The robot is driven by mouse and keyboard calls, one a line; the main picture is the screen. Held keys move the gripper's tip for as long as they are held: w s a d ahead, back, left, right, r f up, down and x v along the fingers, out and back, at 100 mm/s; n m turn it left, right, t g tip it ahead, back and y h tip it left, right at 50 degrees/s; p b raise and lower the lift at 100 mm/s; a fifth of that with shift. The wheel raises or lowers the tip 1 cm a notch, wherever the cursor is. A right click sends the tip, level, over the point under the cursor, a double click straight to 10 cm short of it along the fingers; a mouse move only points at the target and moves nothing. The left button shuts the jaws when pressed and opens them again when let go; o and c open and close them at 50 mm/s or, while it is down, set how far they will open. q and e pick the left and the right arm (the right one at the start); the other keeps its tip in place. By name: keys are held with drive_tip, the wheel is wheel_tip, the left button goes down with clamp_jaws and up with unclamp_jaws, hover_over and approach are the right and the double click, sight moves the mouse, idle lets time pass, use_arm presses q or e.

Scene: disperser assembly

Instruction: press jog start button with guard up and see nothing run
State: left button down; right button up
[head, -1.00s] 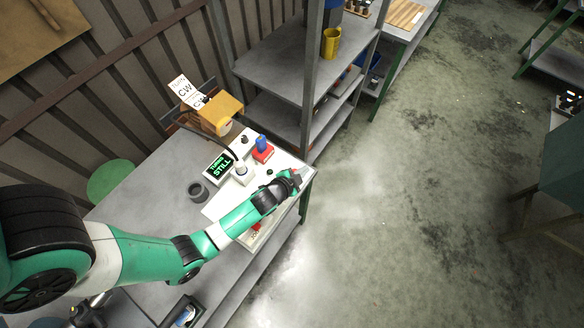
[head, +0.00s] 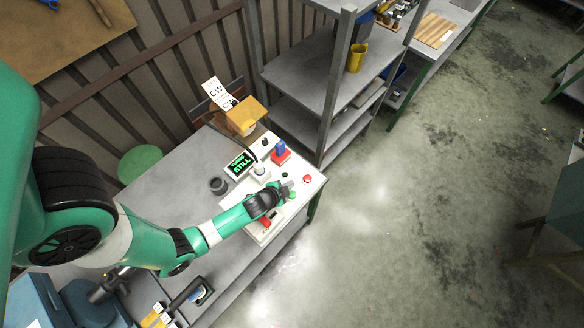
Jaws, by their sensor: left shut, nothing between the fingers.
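The white control panel (head: 268,236) lies on the grey bench. My left gripper (head: 288,189) is shut and empty, its tips low over the panel beside a green button (head: 293,194); whether they touch it I cannot tell. A red round button (head: 307,179) shows right of the tips. A small dark green spot (head: 285,174) is just behind them. A display (head: 240,164) reads "STILL" in green. An orange-yellow housing (head: 246,117) stands at the back with its top tilted; whether this is the guard I cannot tell. My right gripper is out of view.
A red and blue switch (head: 281,152) and a white knob block (head: 260,173) rise from the panel. A dark ring (head: 218,186) sits on the bench at left. "CW" cards (head: 216,92) stand behind. A metal shelf (head: 318,95) stands close at the right back.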

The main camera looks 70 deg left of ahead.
sight(292, 195)
use_arm(q)
wheel_tip(292, 195, down, 8)
drive_tip(key=b, duration=0.6)
drive_tip(key=shift+r+b, duration=0.1)
drive_tip(key=shift+b, duration=0.3)
idle(1.3)
drive_tip(key=shift+f+b, duration=0.4)
drive_tip(key=shift+f, duration=0.05)
